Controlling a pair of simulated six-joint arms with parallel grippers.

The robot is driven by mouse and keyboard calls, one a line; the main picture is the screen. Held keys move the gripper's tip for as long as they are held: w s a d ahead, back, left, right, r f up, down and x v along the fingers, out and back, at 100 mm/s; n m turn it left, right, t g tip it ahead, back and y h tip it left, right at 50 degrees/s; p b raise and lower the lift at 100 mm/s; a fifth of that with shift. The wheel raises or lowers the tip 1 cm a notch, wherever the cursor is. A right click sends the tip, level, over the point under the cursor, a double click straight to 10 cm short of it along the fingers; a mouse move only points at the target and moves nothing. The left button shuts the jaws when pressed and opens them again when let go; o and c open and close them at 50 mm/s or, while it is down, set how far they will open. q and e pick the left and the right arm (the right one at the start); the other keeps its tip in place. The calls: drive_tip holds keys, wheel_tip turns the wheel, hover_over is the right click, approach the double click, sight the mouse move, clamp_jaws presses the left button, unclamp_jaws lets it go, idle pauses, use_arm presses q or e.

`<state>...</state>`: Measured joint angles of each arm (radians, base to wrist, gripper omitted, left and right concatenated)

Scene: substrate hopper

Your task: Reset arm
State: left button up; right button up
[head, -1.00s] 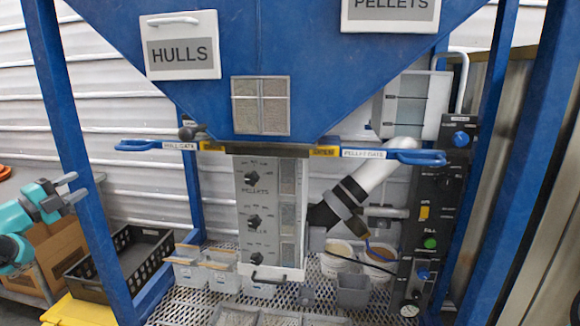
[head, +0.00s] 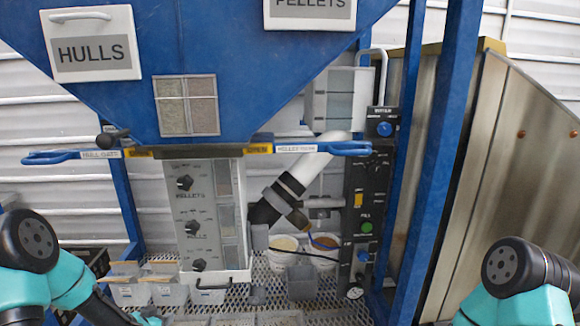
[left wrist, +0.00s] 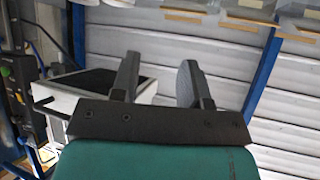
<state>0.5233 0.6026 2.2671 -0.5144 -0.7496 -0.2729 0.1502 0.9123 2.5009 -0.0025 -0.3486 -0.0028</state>
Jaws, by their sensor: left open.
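My left gripper shows in the left wrist view (left wrist: 158,82), with two dark fingers apart and nothing between them. In the head view my left arm comes in at the lower left and reaches down to the bottom edge, where its fingers cannot be made out. My right arm shows at the lower right of the head view, but its gripper is out of the picture. The blue hopper (head: 240,70) stands ahead with its hulls gate handle (head: 72,156) and pellets gate handle (head: 325,149).
A knob panel (head: 190,215) hangs under the hopper. A black control panel (head: 368,200) stands to its right. Small grey bins (head: 130,293) and two buckets (head: 283,258) sit on the perforated shelf. Blue frame posts (head: 445,150) and a metal sheet wall (head: 500,170) bound the right side.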

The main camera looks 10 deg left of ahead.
use_arm(q)
drive_tip(key=s+d+f+n+g+h, duration=0.1)
drive_tip(key=s+d+f+g, duration=0.3)
drive_tip(key=d, duration=0.4)
drive_tip(key=s+d+f+n+g+h, duration=0.1)
drive_tip(key=s+d+f+g, duration=0.1)
drive_tip(key=s+d+f, duration=0.4)
drive_tip(key=s+d+f+n+g, duration=0.1)
drive_tip(key=s+d+f+g, duration=0.3)
drive_tip(key=s+d, duration=0.5)
drive_tip(key=shift+d+f+g+h, duration=0.15)
drive_tip(key=shift+d+g+h, duration=0.15)
drive_tip(key=shift+d, duration=0.6)
idle(1.2)
